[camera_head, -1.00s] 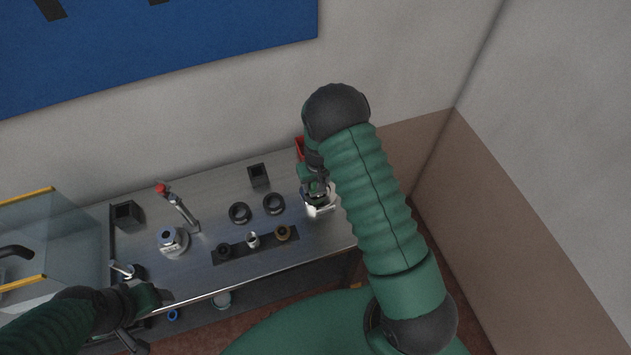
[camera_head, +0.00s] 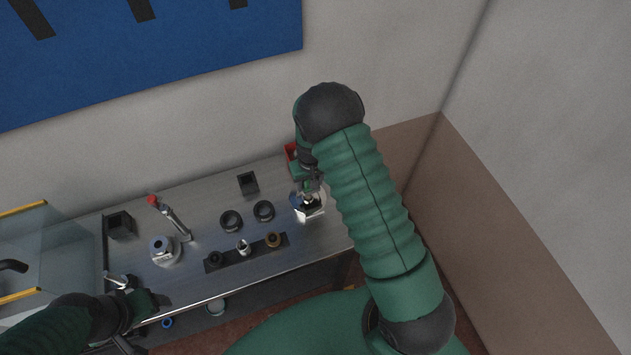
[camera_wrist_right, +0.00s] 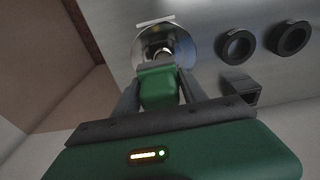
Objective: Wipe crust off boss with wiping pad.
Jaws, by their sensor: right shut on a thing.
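My right gripper (camera_wrist_right: 158,95) is shut on a green block, apparently the wiping pad (camera_wrist_right: 160,88), seen between its two dark fingers in the right wrist view. Just beyond the block is a shiny round metal piece (camera_wrist_right: 186,46) with a raised centre, apparently the boss. The block overlaps its near edge in the picture; I cannot tell whether they touch. No crust can be made out. In the head view, the right gripper (camera_head: 309,186) is over this piece at the bench's right end. My left gripper (camera_head: 138,300) is at the front left edge, its jaws unclear.
Two black rings (camera_head: 231,221) and a black square holder (camera_head: 248,183) stand on the metal bench (camera_head: 205,202). A dark strip (camera_head: 228,260) holds several small fittings.

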